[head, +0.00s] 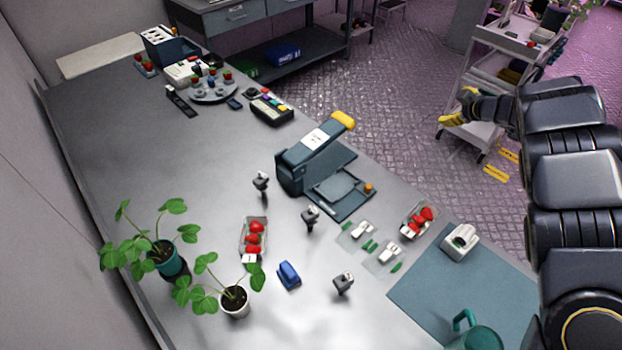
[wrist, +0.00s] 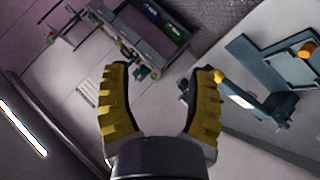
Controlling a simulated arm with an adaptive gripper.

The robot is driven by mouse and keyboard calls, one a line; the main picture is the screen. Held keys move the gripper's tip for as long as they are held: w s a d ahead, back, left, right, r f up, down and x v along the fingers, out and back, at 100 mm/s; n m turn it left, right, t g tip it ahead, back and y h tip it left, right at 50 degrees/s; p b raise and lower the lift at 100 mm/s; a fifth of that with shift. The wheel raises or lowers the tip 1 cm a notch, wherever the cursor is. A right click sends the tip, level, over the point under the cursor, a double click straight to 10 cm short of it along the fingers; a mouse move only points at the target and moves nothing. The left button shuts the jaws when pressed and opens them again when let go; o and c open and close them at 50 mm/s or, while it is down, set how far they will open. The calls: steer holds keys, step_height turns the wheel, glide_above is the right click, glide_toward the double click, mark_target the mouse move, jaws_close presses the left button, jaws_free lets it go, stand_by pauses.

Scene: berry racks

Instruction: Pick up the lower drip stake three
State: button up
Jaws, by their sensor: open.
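Three small dark grey upright pieces stand on the grey table in the head view and look like drip stakes. One is at the back left (head: 261,183), one in the middle (head: 310,216), and one nearest the front (head: 343,283). I cannot read a number on any of them. My gripper (head: 462,106) is raised beyond the table's right edge, far from these pieces. In the wrist view my gripper (wrist: 162,72) has its yellow fingers spread, with nothing between them. No stake can be made out in the wrist view.
A dark press (head: 318,150) with a yellow handle stands mid-table. Strawberry punnets (head: 242,240), a blue block (head: 289,274) and potted plants (head: 235,300) are around the stakes. A blue-grey mat (head: 420,290) carries a white device (head: 460,242). The table's left middle is clear.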

steer(key=w+a+f+m+h, duration=0.1)
steer(key=w+a+m+h, duration=0.2)
steer(key=w+a, duration=0.6)
steer(key=s+a+f+g, duration=0.1)
steer(key=s+a+f, duration=0.1)
steer(key=a, duration=0.4)
steer(key=s+a+f+g+y, duration=0.1)
steer(key=s+a+f+g, duration=0.1)
steer(key=s+a+f, duration=0.1)
steer(key=s+a+f+g, duration=0.1)
steer(key=a+f, duration=0.3)
steer(key=a, duration=0.4)
steer(key=shift+s+a+y, duration=0.3)
steer(key=shift+s+a, duration=0.05)
steer(key=shift+s, duration=0.4)
steer(key=n+g+y, duration=0.2)
steer(key=g+y, duration=0.2)
steer(key=g, duration=0.1)
glide_toward(261, 178)
steer(key=x, duration=0.3)
steer(key=s+x, duration=0.1)
steer(key=shift+w+a+f, duration=0.15)
steer(key=shift+a+f, duration=0.05)
steer(key=shift+f, duration=0.2)
steer(key=shift+t, duration=0.3)
steer(key=shift+x, duration=3.7)
steer(key=shift+w+d, duration=0.1)
steer(key=shift+w, duration=0.1)
steer(key=c, duration=0.6)
